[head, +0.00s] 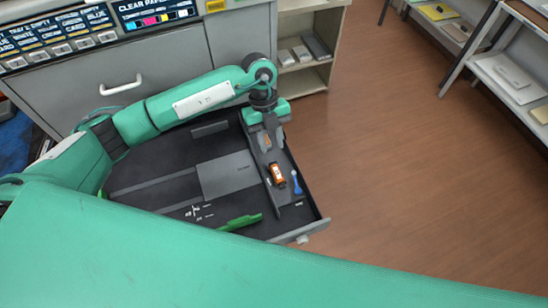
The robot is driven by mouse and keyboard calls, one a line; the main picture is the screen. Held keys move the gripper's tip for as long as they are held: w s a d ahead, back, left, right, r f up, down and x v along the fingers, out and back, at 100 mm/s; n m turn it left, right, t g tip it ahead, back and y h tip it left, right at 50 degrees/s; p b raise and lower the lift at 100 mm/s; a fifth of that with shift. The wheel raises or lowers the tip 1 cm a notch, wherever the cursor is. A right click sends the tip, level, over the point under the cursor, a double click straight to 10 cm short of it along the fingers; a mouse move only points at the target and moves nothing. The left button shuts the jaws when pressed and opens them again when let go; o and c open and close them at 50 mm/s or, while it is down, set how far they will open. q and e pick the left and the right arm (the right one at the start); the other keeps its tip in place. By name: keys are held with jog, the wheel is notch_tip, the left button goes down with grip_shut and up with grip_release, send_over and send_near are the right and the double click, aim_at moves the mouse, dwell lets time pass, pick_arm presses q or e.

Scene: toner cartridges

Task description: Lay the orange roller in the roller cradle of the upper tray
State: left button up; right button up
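A small bright orange part with dark ends (278,174), which looks like the orange roller, sits in the narrow grey tray (292,211) along the right side of the open drawer. I cannot make out the cradle's shape. My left gripper (270,134) points down over the far end of this tray, beyond the orange part and apart from it. My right gripper is not in view.
The dark drawer (150,187) holds a flat grey plate (228,175), a green strip (241,222) and small white pieces. A blue tool (296,182) lies right of the orange part. Shelves (508,75) stand far right; the wooden floor between is clear.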

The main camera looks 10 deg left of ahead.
pick_arm(q)
jog(key=v, duration=0.3)
jog(key=shift+a+r, duration=0.1)
jog(key=shift+r, duration=0.15)
jog(key=shift+f, duration=0.1)
